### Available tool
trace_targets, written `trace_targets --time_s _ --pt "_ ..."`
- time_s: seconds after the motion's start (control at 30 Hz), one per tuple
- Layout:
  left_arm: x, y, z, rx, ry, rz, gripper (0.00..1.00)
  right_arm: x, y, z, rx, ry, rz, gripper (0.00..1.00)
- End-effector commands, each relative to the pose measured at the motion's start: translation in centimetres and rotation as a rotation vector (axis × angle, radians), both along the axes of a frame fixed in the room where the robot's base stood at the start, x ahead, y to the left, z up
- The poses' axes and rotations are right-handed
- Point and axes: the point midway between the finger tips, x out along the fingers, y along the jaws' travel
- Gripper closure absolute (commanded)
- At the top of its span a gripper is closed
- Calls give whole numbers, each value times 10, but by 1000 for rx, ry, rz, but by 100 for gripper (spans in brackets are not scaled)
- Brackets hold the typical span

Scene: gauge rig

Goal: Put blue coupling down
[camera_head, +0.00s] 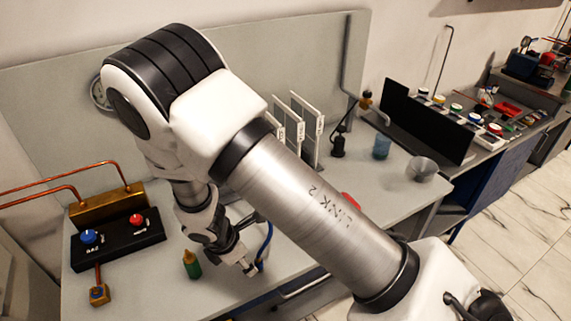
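My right arm comes in from the lower right and crosses the middle of the view. Its gripper (252,268) is low over the front part of the grey table, pointing down and to the right. A thin curved blue piece (267,243), perhaps the blue coupling or its hose, rises just right of the fingertips. Its lower end is at or beside the fingers; I cannot tell whether they grip it or whether it touches the table. My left gripper is out of view.
A black block with a blue knob (88,237) and a red knob (137,220) stands left, with copper pipes (60,188). A green bottle (191,264) stands left of the gripper. White panels (305,125), a blue cup (381,147) and a grey funnel (421,169) stand further back.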

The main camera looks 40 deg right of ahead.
Motion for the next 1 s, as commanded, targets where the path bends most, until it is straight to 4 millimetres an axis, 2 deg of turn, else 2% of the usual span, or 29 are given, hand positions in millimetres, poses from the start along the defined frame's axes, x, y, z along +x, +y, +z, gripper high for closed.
trace_targets --time_s 0.03,0.07,0.1,0.2,0.3,0.33,0.4,0.47,1.0 --pt "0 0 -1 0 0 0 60 -25 3 -27 70 8 -125 52" --pt "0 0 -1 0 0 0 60 -43 8 -45 123 0 -239 52" --pt "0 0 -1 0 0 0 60 -69 12 -69 189 -11 -423 52" --pt "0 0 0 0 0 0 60 -130 14 -110 275 -72 -921 52" --pt "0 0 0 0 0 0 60 -173 1 -128 262 -160 -1302 52" --pt "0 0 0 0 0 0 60 -182 -3 -130 253 -184 -1377 52" --pt "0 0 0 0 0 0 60 -192 -10 -132 239 -227 -1483 52" --pt "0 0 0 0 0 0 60 -194 -12 -132 237 -242 -1510 52" --pt "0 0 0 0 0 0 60 -192 -11 -132 241 -243 -1502 52"
